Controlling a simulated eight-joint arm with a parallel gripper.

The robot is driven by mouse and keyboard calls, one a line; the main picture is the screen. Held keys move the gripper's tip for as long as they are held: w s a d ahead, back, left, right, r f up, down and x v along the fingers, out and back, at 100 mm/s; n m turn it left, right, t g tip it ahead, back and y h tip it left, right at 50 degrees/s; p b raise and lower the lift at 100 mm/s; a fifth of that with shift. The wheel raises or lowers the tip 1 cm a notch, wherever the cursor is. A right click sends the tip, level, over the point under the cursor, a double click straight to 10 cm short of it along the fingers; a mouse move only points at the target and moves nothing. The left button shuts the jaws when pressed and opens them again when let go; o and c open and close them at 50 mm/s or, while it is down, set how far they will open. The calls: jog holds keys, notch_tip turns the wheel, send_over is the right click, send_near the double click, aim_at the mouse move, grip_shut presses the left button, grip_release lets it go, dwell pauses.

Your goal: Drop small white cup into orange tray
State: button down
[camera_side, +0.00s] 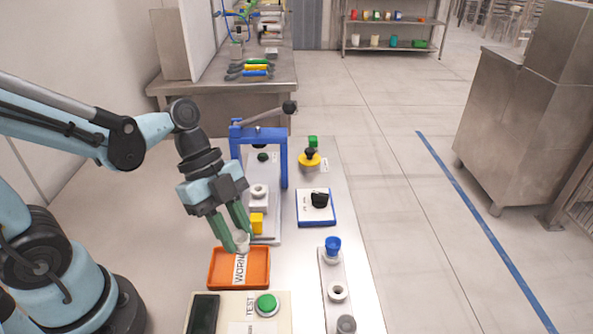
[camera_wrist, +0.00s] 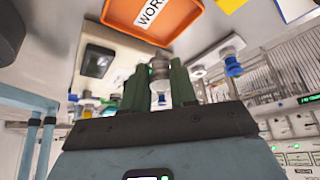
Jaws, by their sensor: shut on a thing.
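My gripper (camera_side: 239,247) has green fingers that point down over the back edge of the orange tray. It is shut on the small white cup (camera_side: 242,238), held between the fingertips and partly hidden by them. In the wrist view the cup (camera_wrist: 160,66) shows as a pale grey-white piece between the green fingers (camera_wrist: 159,80). The orange tray (camera_side: 259,269) lies on the table below and carries a white label reading WORN; it also shows at the top of the wrist view (camera_wrist: 182,17). The cup appears above the tray, not resting in it.
A panel with a green button (camera_side: 266,305) and a black device (camera_side: 203,313) lies in front of the tray. A rail with a blue cup (camera_side: 333,244) stands to the right.

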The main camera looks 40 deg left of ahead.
jog(key=shift+f, duration=0.75)
jog(key=c, duration=0.8)
grip_release()
jog(key=v, duration=1.2)
